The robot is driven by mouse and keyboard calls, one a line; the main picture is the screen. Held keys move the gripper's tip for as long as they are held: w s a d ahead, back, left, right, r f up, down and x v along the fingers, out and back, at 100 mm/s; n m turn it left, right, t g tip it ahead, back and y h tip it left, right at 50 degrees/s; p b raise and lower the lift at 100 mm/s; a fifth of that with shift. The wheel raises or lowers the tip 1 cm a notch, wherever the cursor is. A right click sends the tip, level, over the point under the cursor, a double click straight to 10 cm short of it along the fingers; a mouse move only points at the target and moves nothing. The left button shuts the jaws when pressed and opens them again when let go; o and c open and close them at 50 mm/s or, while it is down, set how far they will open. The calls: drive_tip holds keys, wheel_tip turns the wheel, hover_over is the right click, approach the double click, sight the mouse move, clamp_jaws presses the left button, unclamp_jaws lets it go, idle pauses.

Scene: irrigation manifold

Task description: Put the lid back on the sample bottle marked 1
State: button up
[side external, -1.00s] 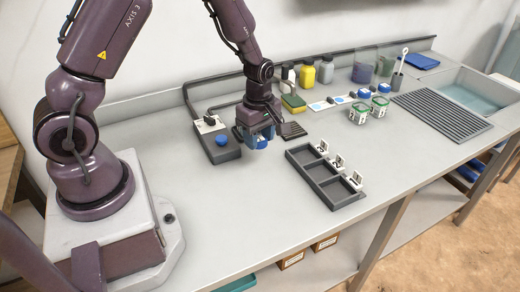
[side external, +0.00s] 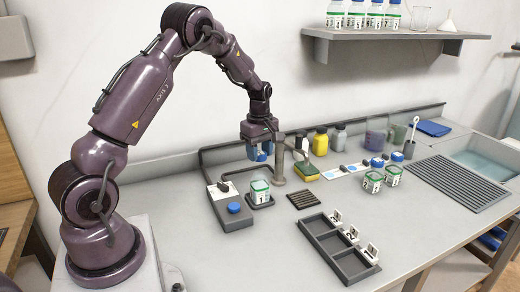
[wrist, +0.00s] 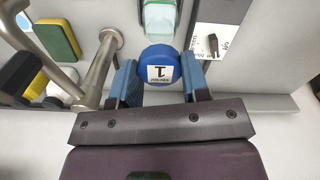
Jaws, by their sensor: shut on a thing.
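My gripper (side external: 259,154) is shut on a blue lid and holds it in the air above the bench. In the wrist view the blue lid (wrist: 158,66), with a white label reading 1, sits between the blue fingertips. A clear bottle (side external: 260,191) with a green rim and a white label stands upright, without a lid, on a dark pad beside the control box. It also shows in part at the top of the wrist view (wrist: 160,18). The lid is apart from this bottle. I cannot read its number clearly.
A metal tap (side external: 280,160) stands close to the gripper's right. A control box (side external: 228,213) with a blue button is at left. Two more bottles (side external: 373,181) stand at right. A dark three-compartment tray (side external: 335,250) lies in front. A sponge (side external: 306,172) and containers line the back.

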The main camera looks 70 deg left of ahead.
sight(260, 174)
drive_tip(key=shift+f, duration=2.25)
drive_tip(key=shift+f, duration=0.15)
idle(0.4)
drive_tip(key=o, duration=1.4)
drive_tip(key=shift+o, duration=0.2)
drive_tip(key=shift+r, duration=3.5)
